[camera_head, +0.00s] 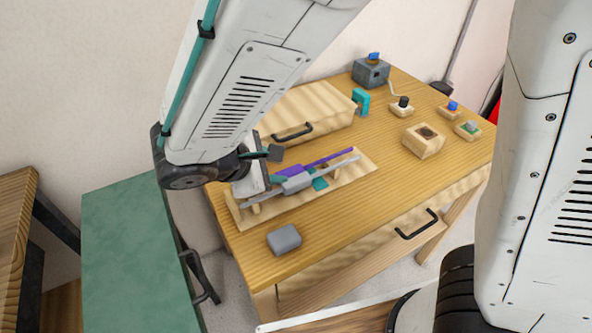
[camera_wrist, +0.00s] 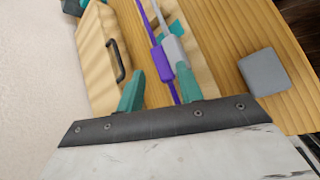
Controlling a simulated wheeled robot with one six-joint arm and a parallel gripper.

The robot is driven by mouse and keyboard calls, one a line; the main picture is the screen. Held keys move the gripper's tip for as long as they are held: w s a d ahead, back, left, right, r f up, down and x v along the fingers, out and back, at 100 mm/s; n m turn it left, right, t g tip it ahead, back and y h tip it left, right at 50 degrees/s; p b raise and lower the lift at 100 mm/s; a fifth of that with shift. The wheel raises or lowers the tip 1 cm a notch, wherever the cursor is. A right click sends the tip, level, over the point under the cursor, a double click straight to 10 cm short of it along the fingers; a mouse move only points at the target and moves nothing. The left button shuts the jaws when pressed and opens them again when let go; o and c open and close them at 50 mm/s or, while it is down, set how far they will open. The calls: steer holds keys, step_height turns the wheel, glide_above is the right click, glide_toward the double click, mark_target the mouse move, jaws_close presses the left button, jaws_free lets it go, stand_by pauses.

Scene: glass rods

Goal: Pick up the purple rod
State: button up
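The purple rod (camera_wrist: 156,52) lies on a pale wooden rack (camera_head: 366,164) on the table, beside a grey rod (camera_head: 342,163). In the head view the purple rod (camera_head: 332,158) is on the far side of the grey one, and both have thicker middle sleeves. My gripper (camera_wrist: 158,76) is open, with two teal fingers spread apart. In the wrist view the purple rod runs through the gap between the fingers, with the grey rod close to the right finger. I cannot tell whether either finger touches a rod.
A wooden box with a black handle (camera_head: 293,132) stands behind the rack. A grey block (camera_head: 284,239) lies in front. Small button blocks (camera_head: 425,140) and a teal bracket (camera_head: 361,101) are further back. A green cabinet (camera_head: 137,255) stands left.

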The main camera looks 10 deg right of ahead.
mark_target(299, 170)
steer(key=shift+n+t, duration=0.6)
steer(key=shift+n, duration=0.3)
steer(key=a+f, duration=0.1)
steer(key=a, duration=0.1)
steer(key=a+f, duration=0.1)
steer(key=a, duration=0.1)
steer(key=shift+s+f, duration=0.1)
steer(key=shift+f, duration=0.05)
steer(key=shift+a+f, duration=0.1)
steer(key=shift+f, duration=0.15)
steer(key=x, duration=0.6)
steer(key=shift+s+f, duration=0.1)
steer(key=shift+f, duration=0.4)
steer(key=shift+w+d+f, duration=0.4)
steer(key=shift+w, duration=0.05)
steer(key=shift+d, duration=0.2)
steer(key=c, duration=0.6)
steer(key=shift+r, duration=0.1)
jaws_close()
steer(key=shift+a, duration=0.25)
